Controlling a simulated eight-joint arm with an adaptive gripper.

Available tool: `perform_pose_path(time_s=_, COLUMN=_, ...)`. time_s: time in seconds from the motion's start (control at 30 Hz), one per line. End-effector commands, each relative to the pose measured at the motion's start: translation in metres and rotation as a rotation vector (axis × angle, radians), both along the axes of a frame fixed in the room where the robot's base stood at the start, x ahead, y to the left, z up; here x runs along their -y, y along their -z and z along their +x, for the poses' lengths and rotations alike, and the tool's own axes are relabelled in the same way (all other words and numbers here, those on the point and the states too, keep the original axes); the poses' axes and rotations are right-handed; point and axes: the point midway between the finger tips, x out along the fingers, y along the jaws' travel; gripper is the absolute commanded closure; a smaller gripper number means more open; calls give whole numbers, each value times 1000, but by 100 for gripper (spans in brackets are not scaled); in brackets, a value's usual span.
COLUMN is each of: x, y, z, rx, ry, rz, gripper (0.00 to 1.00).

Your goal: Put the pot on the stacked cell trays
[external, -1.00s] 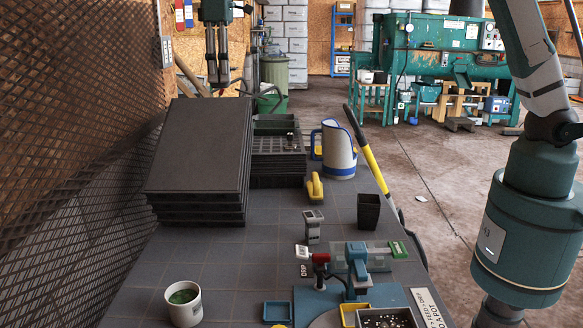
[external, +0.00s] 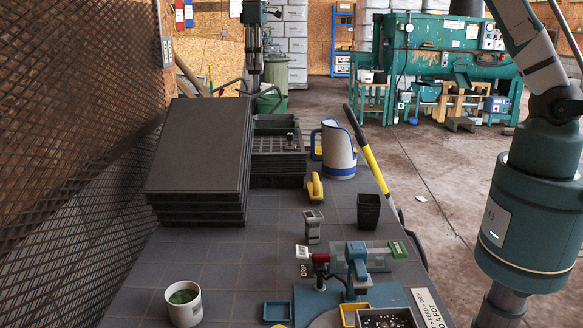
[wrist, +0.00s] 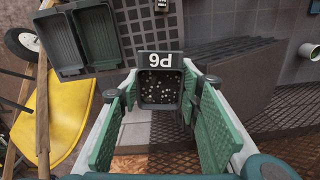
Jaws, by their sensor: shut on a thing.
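My gripper (external: 255,88) hangs at the far end of the bench in the external view, beyond the tray stacks. In the wrist view its green ribbed fingers (wrist: 158,108) are shut on a dark square pot (wrist: 160,88) filled with dark, white-flecked soil. The pot cannot be made out in the external view. The stacked cell trays (external: 278,168) stand on the bench, with open cells on top and a dark green tray (external: 276,122) at their back. My gripper is apart from them.
A taller stack of flat black trays (external: 195,150) stands directly left of the cell trays. A white-and-blue jug (external: 338,150) and a yellow-handled tool (external: 315,187) are to their right. A yellow wheelbarrow (wrist: 58,112) lies left in the wrist view.

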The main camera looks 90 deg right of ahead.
Motion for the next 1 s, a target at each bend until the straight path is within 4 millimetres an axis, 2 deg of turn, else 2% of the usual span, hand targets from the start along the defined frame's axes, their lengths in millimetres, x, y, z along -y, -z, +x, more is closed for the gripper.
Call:
perform_pose_path(time_s=0.03, x=12, y=-1, z=-5, rx=0, ry=7, rz=0, gripper=76)
perform_pose_path(time_s=0.23, x=45, y=0, z=-21, rx=0, ry=20, rz=0, gripper=76)
perform_pose_path(time_s=0.47, x=41, y=53, z=-19, rx=0, ry=17, rz=0, gripper=76)
perform_pose_path(time_s=0.8, x=41, y=145, z=-19, rx=0, ry=17, rz=0, gripper=76)
perform_pose_path(time_s=1.0, x=41, y=174, z=-19, rx=0, ry=17, rz=0, gripper=76)
